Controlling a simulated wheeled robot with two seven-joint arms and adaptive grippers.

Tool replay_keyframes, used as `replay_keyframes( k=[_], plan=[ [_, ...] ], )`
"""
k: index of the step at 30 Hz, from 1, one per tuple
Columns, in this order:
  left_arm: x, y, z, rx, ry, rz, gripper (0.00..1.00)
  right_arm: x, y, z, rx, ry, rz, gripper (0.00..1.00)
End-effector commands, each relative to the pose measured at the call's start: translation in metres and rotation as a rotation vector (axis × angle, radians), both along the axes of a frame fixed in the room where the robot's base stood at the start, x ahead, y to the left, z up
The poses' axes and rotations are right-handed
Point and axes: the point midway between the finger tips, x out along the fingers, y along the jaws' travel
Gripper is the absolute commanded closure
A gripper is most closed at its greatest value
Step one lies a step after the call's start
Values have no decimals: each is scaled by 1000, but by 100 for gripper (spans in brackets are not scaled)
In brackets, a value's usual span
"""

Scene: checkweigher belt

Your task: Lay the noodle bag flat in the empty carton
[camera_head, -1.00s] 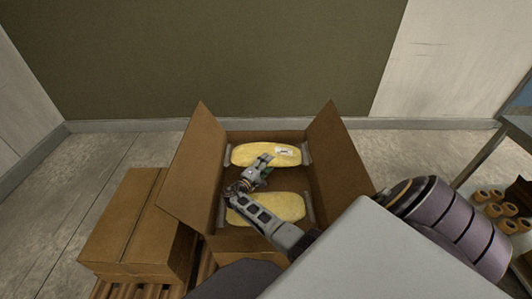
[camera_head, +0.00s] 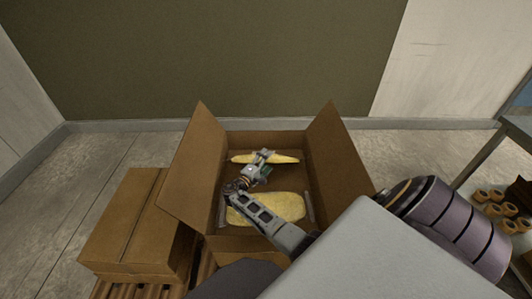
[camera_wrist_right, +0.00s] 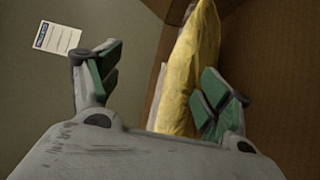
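The open carton (camera_head: 340,170) stands in the middle of the head view with its side flaps spread. One yellow noodle bag (camera_head: 285,159) is at its far side and shows as a thin strip, nearly edge-on. A second yellow bag (camera_head: 275,205) lies broad side up in the near part. My right gripper (camera_head: 260,165) is inside the carton at the far bag. In the right wrist view its green-padded fingers (camera_wrist_right: 158,85) are wide apart, and a yellow bag (camera_wrist_right: 185,75) shows beyond them, partly behind the right finger. My left gripper is not in view.
A closed carton (camera_head: 130,225) stands to the left on wooden slats (camera_head: 125,290). Several tape rolls (camera_head: 480,196) are at the right by a metal table (camera_head: 515,122). A white printed sheet (camera_wrist_right: 57,38) shows in the wrist view. The carton walls closely surround my gripper.

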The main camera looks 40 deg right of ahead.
Motion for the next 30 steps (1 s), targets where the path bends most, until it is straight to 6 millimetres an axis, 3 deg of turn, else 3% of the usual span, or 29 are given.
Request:
replay_keyframes(
  k=[21,30],
  plan=[
    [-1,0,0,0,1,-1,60,1,0,70,-1,-4,0,23],
    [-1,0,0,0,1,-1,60,0,0,83,-1,-2,0,23]
  ],
)
